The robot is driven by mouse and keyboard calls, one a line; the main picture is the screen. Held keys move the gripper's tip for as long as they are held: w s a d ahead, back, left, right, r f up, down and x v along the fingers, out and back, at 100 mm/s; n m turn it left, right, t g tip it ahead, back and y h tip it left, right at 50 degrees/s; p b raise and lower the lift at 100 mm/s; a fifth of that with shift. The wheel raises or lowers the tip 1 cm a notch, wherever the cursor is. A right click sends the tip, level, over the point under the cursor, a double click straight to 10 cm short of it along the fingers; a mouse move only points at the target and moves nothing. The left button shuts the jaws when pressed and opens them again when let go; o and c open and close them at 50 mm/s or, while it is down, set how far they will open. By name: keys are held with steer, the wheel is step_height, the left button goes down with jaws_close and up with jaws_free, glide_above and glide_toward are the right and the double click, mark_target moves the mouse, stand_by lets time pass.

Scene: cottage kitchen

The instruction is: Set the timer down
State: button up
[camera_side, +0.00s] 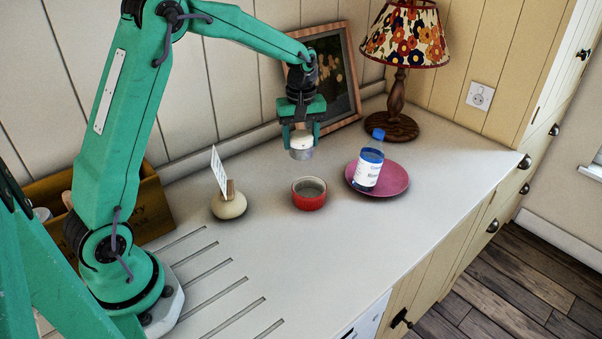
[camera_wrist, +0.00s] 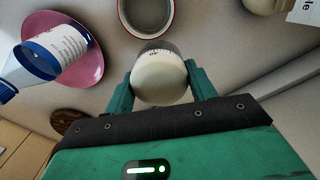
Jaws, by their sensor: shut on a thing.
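The timer (camera_side: 302,146) is a small round thing with a cream top and a grey lower band. My gripper (camera_side: 301,136) is shut on it, with one green finger on each side. In the side view the timer hangs above the counter, behind the red ramekin, and looks apart from the surface. In the wrist view the timer (camera_wrist: 159,78) sits between the two fingertips of my gripper (camera_wrist: 160,85), its cream top toward the camera. Its grey band has small markings too small to read.
A red ramekin (camera_side: 309,203) stands in front of the timer. A pink plate (camera_side: 397,180) bearing a blue-capped bottle (camera_side: 368,165) is to the right. A card holder (camera_side: 229,205) is left. A framed picture (camera_side: 337,75) and lamp (camera_side: 397,115) stand behind. The front counter (camera_side: 330,255) is clear.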

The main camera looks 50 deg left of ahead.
steer(key=a+f, duration=0.2)
steer(key=a, duration=0.1)
steer(key=w+a+f, duration=0.1)
steer(key=a+f, duration=0.1)
steer(key=a, duration=0.2)
steer(key=w+a+f, duration=0.1)
steer(key=a+f, duration=0.1)
steer(key=a, duration=0.1)
steer(key=shift+a+f, duration=0.15)
steer(key=shift+f, duration=2)
steer(key=shift+f, duration=0.15)
steer(key=o, duration=1.2)
step_height(320, 180, up, 12)
steer(key=shift+r, duration=0.15)
